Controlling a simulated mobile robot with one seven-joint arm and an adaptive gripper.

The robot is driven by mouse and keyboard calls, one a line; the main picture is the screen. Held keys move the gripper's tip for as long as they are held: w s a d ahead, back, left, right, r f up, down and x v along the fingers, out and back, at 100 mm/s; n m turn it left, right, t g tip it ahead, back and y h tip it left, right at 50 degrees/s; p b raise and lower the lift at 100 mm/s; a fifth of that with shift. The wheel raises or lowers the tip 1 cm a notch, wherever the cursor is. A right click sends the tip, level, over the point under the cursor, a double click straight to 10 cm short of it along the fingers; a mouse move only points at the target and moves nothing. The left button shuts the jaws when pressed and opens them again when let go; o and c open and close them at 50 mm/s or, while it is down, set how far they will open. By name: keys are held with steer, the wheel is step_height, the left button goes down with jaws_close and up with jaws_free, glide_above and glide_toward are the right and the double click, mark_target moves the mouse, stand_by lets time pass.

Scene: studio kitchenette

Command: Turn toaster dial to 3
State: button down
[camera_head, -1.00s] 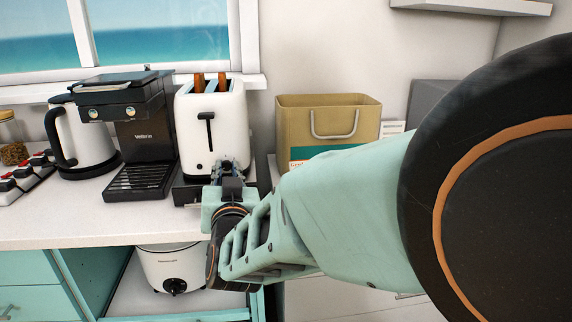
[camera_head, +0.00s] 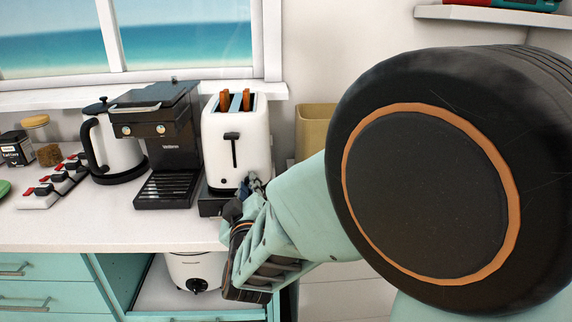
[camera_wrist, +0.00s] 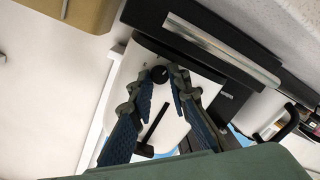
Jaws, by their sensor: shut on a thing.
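The white toaster (camera_head: 258,150), with two brown slices in its slots, stands on the counter. Its black lever (camera_head: 232,137) is at the upper part of the slot on the front. My gripper (camera_head: 248,186) is at the lower right of the toaster's front. In the wrist view, my gripper (camera_wrist: 161,78) has its two fingers on either side of the round black dial (camera_wrist: 159,74), shut on it. The dial is hidden by the fingers in the head view. I cannot read any number or pointer on it.
A black coffee machine (camera_head: 170,135) stands close left of the toaster, and a white kettle (camera_head: 115,150) is beyond it. A tan bag (camera_head: 312,125) is to the right, partly behind my arm. A white cooker (camera_head: 192,268) sits on the shelf below.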

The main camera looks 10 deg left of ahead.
steer(key=n+p, duration=0.3)
steer(key=n, duration=0.1)
steer(key=shift+r+h, duration=0.25)
steer(key=shift+h, duration=0.05)
steer(key=n+p, duration=0.4)
steer(key=shift+a, duration=0.15)
steer(key=n+h+p, duration=0.1)
steer(key=n+p, duration=0.3)
steer(key=shift+n, duration=0.4)
steer(key=n+p, duration=0.4)
steer(key=shift+f+t, duration=0.15)
steer(key=shift+t, duration=0.25)
steer(key=shift+n, duration=0.4)
steer(key=c, duration=1.8)
jaws_free()
steer(key=shift+f, duration=0.15)
steer(key=shift+s, duration=0.15)
